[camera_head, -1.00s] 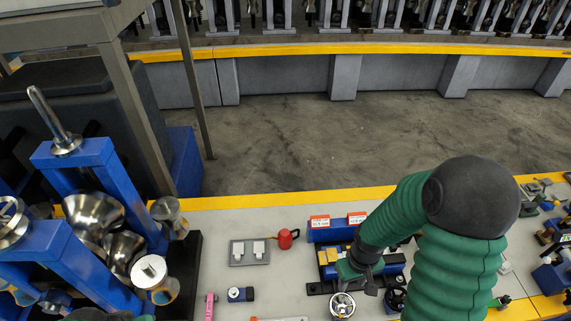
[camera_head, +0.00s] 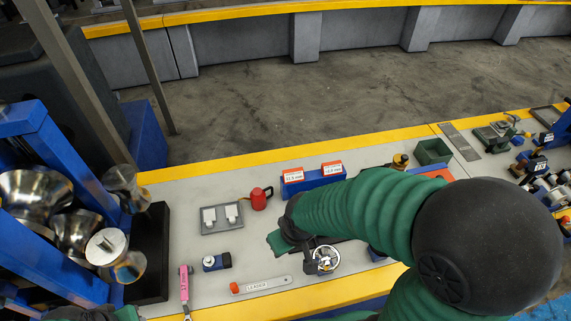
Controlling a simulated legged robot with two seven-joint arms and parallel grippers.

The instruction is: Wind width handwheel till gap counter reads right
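The handwheel (camera_head: 326,260) is a small chrome wheel near the bench's front. Two counters with red-and-white faces, a left one (camera_head: 293,175) and a right one (camera_head: 333,168), stand on a blue block behind it. Both show figures in mm, too small to read surely. My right arm, in a green sleeve, comes in from the right and covers most of the machine around the wheel. My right gripper (camera_head: 309,261) is at the wheel's left side, apparently touching it; its fingers are partly hidden.
A blue roll stand with steel rollers (camera_head: 106,247) fills the left. A grey plate with two white blocks (camera_head: 222,217), a red can (camera_head: 260,198), a pink tool (camera_head: 185,288) and a LEADER strip (camera_head: 262,285) lie on the bench. A green bin (camera_head: 432,152) stands at the back right.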

